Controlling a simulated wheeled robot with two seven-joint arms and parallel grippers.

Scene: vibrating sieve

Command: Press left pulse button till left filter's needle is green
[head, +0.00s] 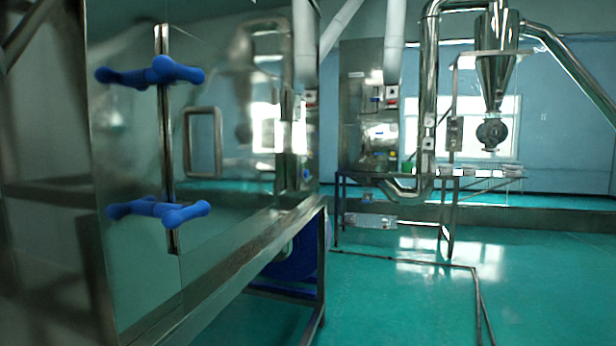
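I cannot make out a pulse button, a filter gauge or a needle in the head view. A large steel cabinet (240,195) with blue handles (160,212) fills the left side, close to me. Farther back, a steel machine (368,120) carries small boxes with red and blue marks, too small to read. Neither of my grippers is in the picture.
A steel cone hopper (496,65) with pipes stands at the back right above a metal table (470,183). A low ledge (550,207) runs along the back. A thin rail (420,262) lies across the green floor (540,290), which is otherwise open at right.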

